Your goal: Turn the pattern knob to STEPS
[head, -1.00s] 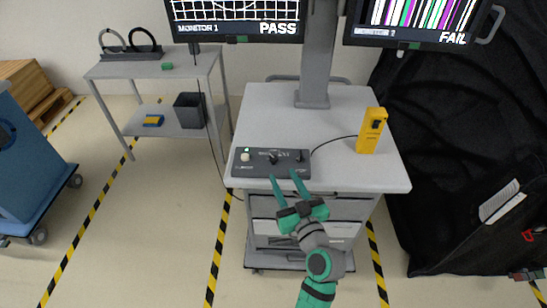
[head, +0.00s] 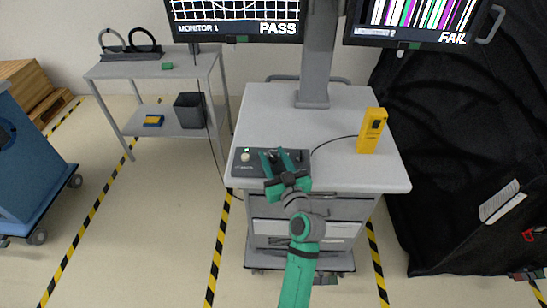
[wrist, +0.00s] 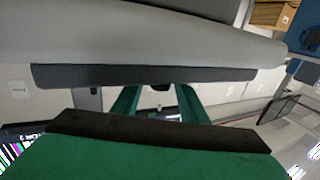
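The dark control box (head: 243,169) lies along the front left edge of the grey cart top. It has a green light and a pale knob at its left end. Dark knobs sit at its middle and right; the gripper covers the middle one in the head view. The labels are too small to read. My gripper (head: 274,154) reaches over the middle of the box, fingers apart. In the wrist view the box (wrist: 220,74) shows as a dark strip, with a small dark knob (wrist: 160,88) between the green fingers. Contact with the knob cannot be told.
The cart top (head: 265,108) is clear behind the box. A yellow device (head: 370,132) stands at right, its cable running to the box. Monitor 1 (head: 236,20) reads PASS and monitor 2 (head: 415,22) reads FAIL. A black cover (head: 450,170) is at right.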

